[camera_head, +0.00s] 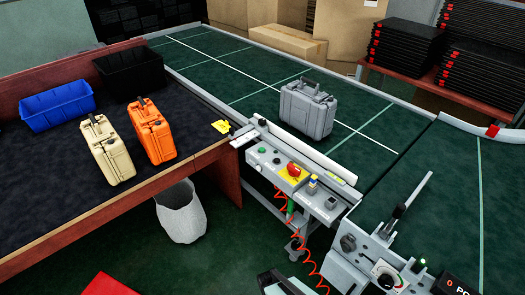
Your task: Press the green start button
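A control panel (317,196) is fixed along the near side of the conveyor, in the middle of the picture. A small green button (262,150) sits near its left end. A red mushroom button (293,169) on a yellow plate stands further right. Another green knob or lamp (419,264) is on a separate console at the lower right. My gripper is not clearly visible in this view.
A grey case (307,108) stands on the green conveyor (225,75) behind the panel. An orange case (152,130) and a beige case (107,148) stand on the left table. A coiled red cable (309,255) hangs below the panel. A white bin (181,212) stands on the floor.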

